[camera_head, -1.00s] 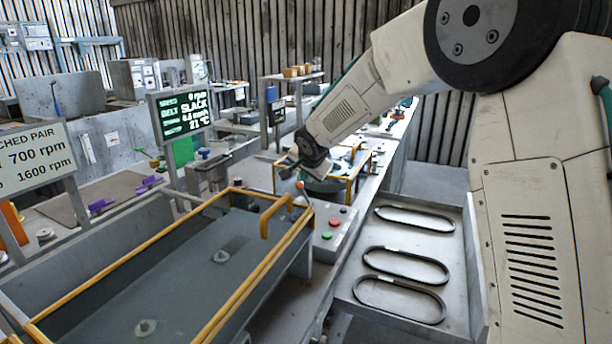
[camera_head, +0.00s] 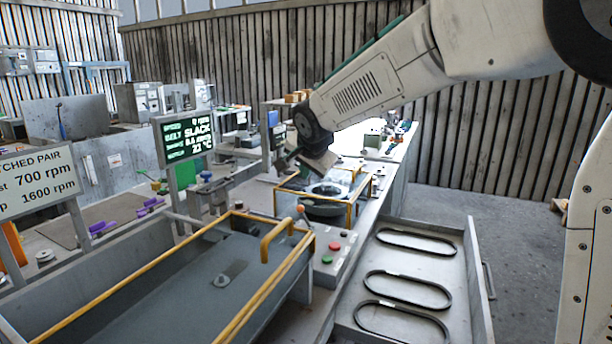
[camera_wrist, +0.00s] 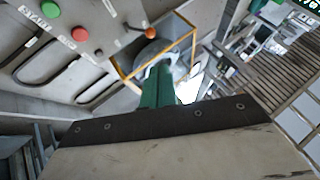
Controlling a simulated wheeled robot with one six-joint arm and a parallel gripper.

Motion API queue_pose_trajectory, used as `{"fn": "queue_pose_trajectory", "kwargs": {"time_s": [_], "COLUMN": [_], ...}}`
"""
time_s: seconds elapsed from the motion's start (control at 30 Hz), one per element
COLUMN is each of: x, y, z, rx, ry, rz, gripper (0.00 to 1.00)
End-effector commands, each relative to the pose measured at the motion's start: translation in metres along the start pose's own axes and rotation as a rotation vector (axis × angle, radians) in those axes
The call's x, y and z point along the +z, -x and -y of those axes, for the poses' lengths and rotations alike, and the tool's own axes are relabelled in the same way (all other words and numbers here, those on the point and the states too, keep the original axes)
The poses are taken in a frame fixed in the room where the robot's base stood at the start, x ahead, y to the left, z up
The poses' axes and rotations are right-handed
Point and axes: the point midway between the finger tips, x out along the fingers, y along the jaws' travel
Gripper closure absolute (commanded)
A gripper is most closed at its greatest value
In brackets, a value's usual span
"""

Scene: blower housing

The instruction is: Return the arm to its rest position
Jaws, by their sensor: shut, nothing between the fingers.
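My arm spans the upper right of the head view, with its forearm sloping down to the left. My gripper (camera_head: 296,161) is at its lower end, above the bench near the small yellow-framed guard. In the wrist view my gripper (camera_wrist: 160,82) shows as a green shape pointing away from the camera. It is shut, with nothing seen held in it. The small yellow-framed guard (camera_wrist: 190,40) lies beyond it, with a round grey part inside. How far the gripper is from the frame cannot be told.
A large yellow-railed housing (camera_head: 170,290) fills the front left. A tray (camera_head: 455,270) with three black belts (camera_head: 408,285) stands at the right. A button panel (camera_head: 335,248) lies between them. Open floor (camera_head: 530,250) shows at the right.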

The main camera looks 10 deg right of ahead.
Motion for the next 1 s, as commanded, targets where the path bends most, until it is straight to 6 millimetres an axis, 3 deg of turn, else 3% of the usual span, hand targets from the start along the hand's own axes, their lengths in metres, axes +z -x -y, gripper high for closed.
{"fn": "queue_pose_trajectory", "kwargs": {"time_s": [0.27,0.4,0.47,0.57,0.77,1.0], "x": [0.001,0.009,0.023,0.044,0.081,0.139], "y": [0.000,-0.002,-0.005,0.013,0.081,0.176], "z": [0.001,-0.014,-0.035,-0.077,-0.167,-0.272], "rx": [0.000,0.057,0.115,0.202,0.304,0.302], "ry": [0.021,0.146,0.231,0.379,0.615,0.801], "rz": [0.001,0.033,0.080,0.174,0.381,0.622], "gripper": [1.00,1.00,1.00,1.00,1.00,1.00]}}
